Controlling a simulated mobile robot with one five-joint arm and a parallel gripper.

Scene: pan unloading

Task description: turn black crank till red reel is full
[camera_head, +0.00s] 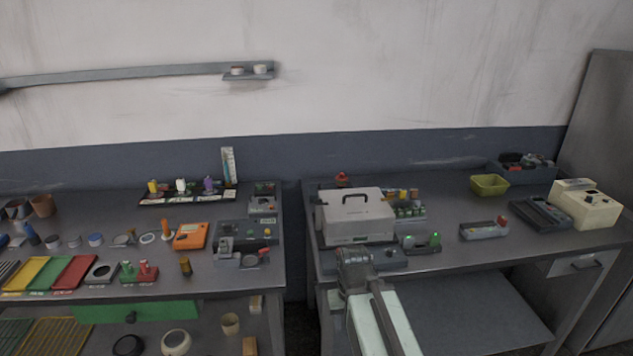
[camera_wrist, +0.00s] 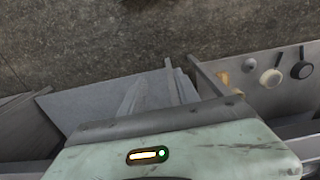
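My arm reaches up from the bottom of the head view, and my gripper (camera_head: 355,258) is at the front edge of the right bench, in front of the white box with a handle. Its fingers are too small to tell open from shut, and I see nothing held. I cannot clearly make out a black crank. A small red piece (camera_head: 342,177) stands behind the white box, partly hidden; I cannot tell if it is a reel. Red and green upright pieces (camera_head: 147,269) stand on a small base on the left bench. The wrist view shows neither crank nor reel.
The white box (camera_head: 357,216) stands on the right bench (camera_head: 440,190), with a dark low device (camera_head: 392,260) and a green-lit device (camera_head: 421,243) near the front edge. The left bench (camera_head: 90,215) is crowded. A gap separates the benches. A yellow-green bin (camera_head: 489,186) sits farther right.

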